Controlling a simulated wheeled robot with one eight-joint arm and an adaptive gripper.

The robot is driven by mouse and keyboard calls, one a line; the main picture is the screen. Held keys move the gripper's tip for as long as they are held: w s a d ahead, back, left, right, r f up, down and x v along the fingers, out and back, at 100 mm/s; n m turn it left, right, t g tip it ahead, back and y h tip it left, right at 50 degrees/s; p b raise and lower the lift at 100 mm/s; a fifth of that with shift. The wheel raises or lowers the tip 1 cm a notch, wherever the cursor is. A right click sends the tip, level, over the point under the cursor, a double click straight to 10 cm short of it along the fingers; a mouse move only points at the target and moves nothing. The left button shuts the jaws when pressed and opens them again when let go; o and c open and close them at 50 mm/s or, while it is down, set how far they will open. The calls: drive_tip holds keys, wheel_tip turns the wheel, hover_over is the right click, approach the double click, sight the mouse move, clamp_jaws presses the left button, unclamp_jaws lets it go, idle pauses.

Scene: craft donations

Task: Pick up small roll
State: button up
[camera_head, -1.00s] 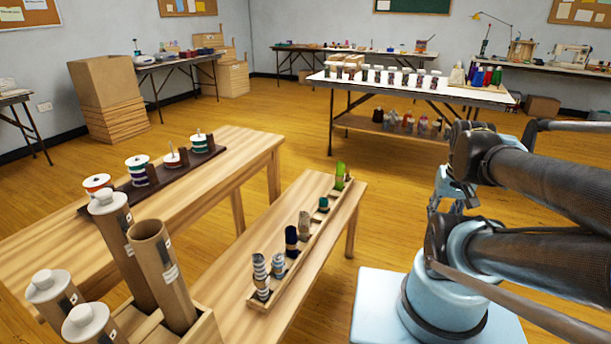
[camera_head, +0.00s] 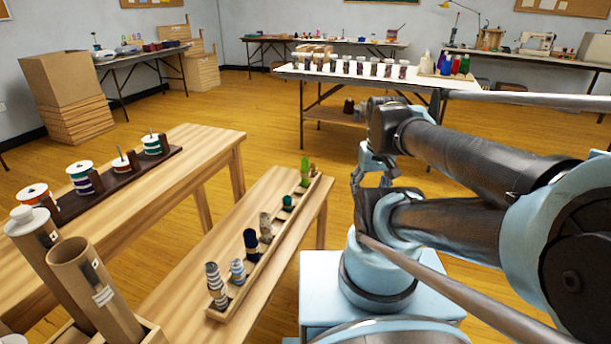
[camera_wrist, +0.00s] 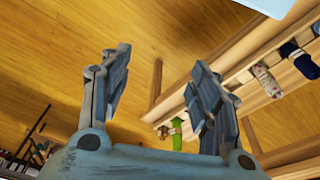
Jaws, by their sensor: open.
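Several rolls stand in a row in a narrow wooden tray (camera_head: 262,272) on the near bench. A short teal roll (camera_head: 287,202) is the lowest; a green roll (camera_head: 305,172) stands behind it. In front are a patterned roll (camera_head: 266,228), a dark blue roll (camera_head: 251,243), a short blue-and-white roll (camera_head: 237,271) and a tall striped roll (camera_head: 216,286). My gripper (camera_head: 372,180) is open, empty and right of the tray, apart from it. In the wrist view its fingers (camera_wrist: 160,62) are spread; the green roll (camera_wrist: 177,134) shows between them and the patterned roll (camera_wrist: 266,80) lies right. I cannot make out the teal roll there.
Cardboard tubes (camera_head: 88,285) stand in a box at the near left. A second bench (camera_head: 205,160) bears a dark rack of ribbon spools (camera_head: 83,177). A white table (camera_head: 345,75) with jars is behind. Open floor lies between.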

drive_tip(key=w+a+r+n, duration=0.3)
drive_tip(key=w+r+n, duration=0.25)
drive_tip(key=w, duration=0.45)
drive_tip(key=n+g, duration=0.2)
drive_tip(key=n, duration=1.3)
hover_over(305, 156)
wheel_tip(305, 156, down, 6)
drive_tip(key=shift+m, duration=0.25)
wheel_tip(305, 156, down, 11)
drive_tip(key=shift+s+a+f, duration=0.1)
drive_tip(key=shift+s+f, duration=0.15)
drive_tip(key=shift+f, duration=1.35)
drive_tip(key=shift+s+f, duration=0.1)
drive_tip(key=shift+f, duration=1.35)
drive_tip(key=c, duration=1.1)
